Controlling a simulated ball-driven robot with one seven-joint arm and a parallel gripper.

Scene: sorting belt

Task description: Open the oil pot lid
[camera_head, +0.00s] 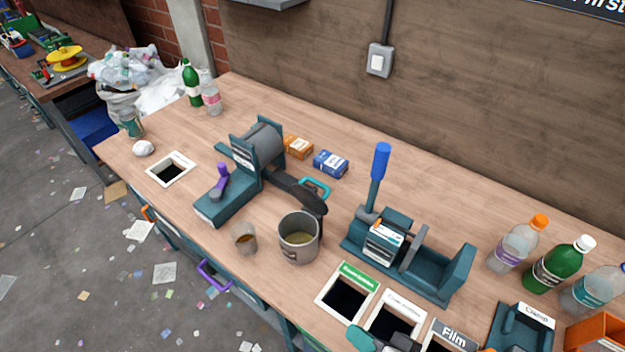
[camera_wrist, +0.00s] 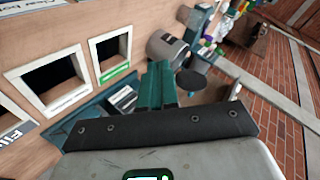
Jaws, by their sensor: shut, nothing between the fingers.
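The oil pot (camera_head: 299,247) is a grey cylinder on the bench, with its top uncovered and yellowish liquid showing inside. A dark lid (camera_head: 311,200) with a teal loop handle (camera_head: 316,186) appears to stand tilted up at the pot's back rim. In the wrist view the grey pot (camera_wrist: 166,47) lies beyond the fingertips, with the dark round lid (camera_wrist: 189,80) beside it. My gripper (camera_head: 358,333) is at the bottom edge of the head view, in front of and apart from the pot. Its teal fingers (camera_wrist: 160,68) are shut and empty in the wrist view.
A small cup (camera_head: 244,238) stands left of the pot. A teal machine with a drum (camera_head: 258,145) is behind left, and a press with a blue-handled lever (camera_head: 380,163) is right. Framed bench openings (camera_head: 347,297) lie in front. Bottles (camera_head: 520,244) stand at right.

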